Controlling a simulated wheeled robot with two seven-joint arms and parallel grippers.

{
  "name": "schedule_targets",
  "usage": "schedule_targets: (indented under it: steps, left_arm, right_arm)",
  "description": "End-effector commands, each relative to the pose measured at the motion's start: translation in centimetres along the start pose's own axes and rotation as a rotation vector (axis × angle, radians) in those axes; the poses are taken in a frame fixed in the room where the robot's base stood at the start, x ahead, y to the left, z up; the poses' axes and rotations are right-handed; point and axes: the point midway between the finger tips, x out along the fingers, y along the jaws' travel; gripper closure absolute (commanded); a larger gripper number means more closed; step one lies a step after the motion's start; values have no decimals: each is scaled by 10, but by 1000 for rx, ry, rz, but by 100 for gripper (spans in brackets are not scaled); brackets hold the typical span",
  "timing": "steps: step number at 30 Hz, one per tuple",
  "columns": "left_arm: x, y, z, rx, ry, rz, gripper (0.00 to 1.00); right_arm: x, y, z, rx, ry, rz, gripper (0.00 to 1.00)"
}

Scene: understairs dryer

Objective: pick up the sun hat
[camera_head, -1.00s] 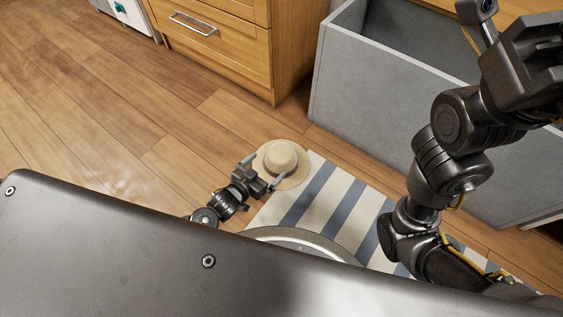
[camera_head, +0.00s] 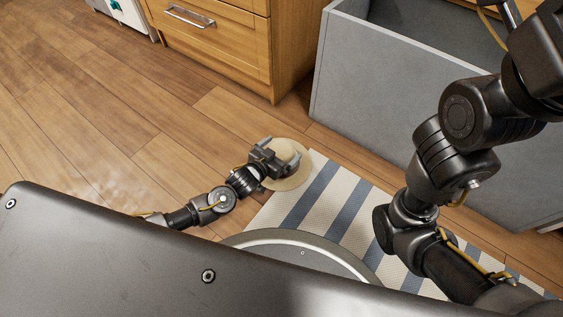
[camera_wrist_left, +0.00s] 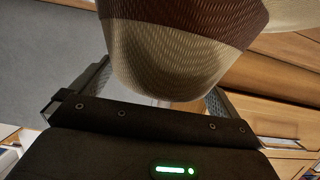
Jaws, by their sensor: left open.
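The sun hat (camera_head: 294,182) is pale straw with a wide brim. It lies by the corner of the striped mat in the head view. My left gripper (camera_head: 279,156) is over the hat and covers part of its crown. In the left wrist view the woven hat (camera_wrist_left: 165,62) with a brown band fills the space ahead, and the open fingers of my left gripper (camera_wrist_left: 160,88) stand on either side of it. I cannot tell whether they touch it. My right arm is at the right, its end cut off by the picture edge.
A blue-and-white striped mat (camera_head: 335,207) lies beside the hat. A grey open-topped box (camera_head: 400,118) stands behind it, next to a wooden drawer cabinet (camera_head: 225,48). The wooden floor (camera_head: 110,120) at the left is clear.

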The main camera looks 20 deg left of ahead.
Motion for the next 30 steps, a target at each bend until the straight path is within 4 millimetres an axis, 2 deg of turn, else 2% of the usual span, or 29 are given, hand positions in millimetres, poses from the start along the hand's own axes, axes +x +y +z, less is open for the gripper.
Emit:
schedule_targets:
  steps: [6, 18, 26, 30]
  left_arm:
    - [0, 0, -1, 0, 0, 0, 1]
    - [0, 0, -1, 0, 0, 0, 53]
    - [0, 0, -3, 0, 1, 0, 53]
    - [-3, 0, -13, 0, 2, 0, 53]
  right_arm:
    - [1, 0, 0, 0, 2, 0, 64]
    - [2, 0, -1, 0, 7, -2, 64]
    - [4, 0, 0, -1, 7, -3, 64]
    - [11, 0, 2, 0, 6, -4, 64]
